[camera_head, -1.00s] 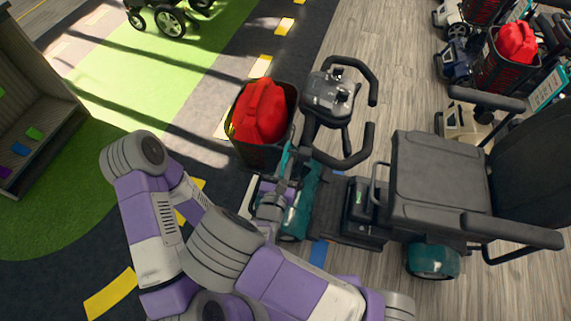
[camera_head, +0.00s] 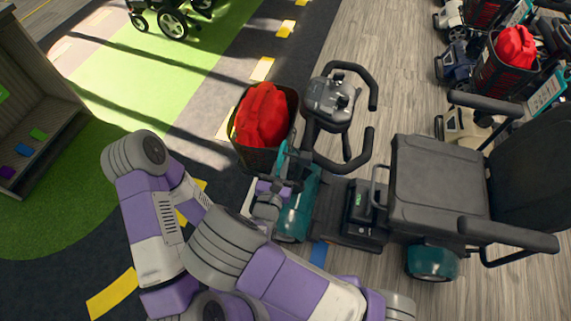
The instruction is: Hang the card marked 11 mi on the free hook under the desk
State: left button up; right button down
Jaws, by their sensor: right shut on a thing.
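My right gripper (camera_head: 284,172) is beside the front column of the nearest teal scooter (camera_head: 296,212), just below its front basket (camera_head: 279,158). No card marked 11 mi can be read in this view. The desk (camera_head: 45,95) stands at the left edge, with small coloured cards in its shaded lower part: green (camera_head: 38,135), blue (camera_head: 23,149) and purple (camera_head: 7,172). I cannot make out the hooks or any writing. My left gripper is not in view.
A red bag (camera_head: 262,115) fills the scooter's basket. The handlebars (camera_head: 369,150) and black seat (camera_head: 440,175) are to the right. More scooters stand at the upper right, and a wheeled chair (camera_head: 172,20) at the top. The green floor (camera_head: 150,75) between desk and scooter is clear.

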jog(key=shift+w+a+r, duration=0.15)
jog(key=shift+w+a, duration=0.1)
jog(key=shift+a, duration=0.65)
jog(key=shift+w+a+r, duration=0.1)
jog(key=shift+w+a, duration=0.1)
jog(key=shift+a, duration=0.65)
jog(key=shift+a, duration=0.1)
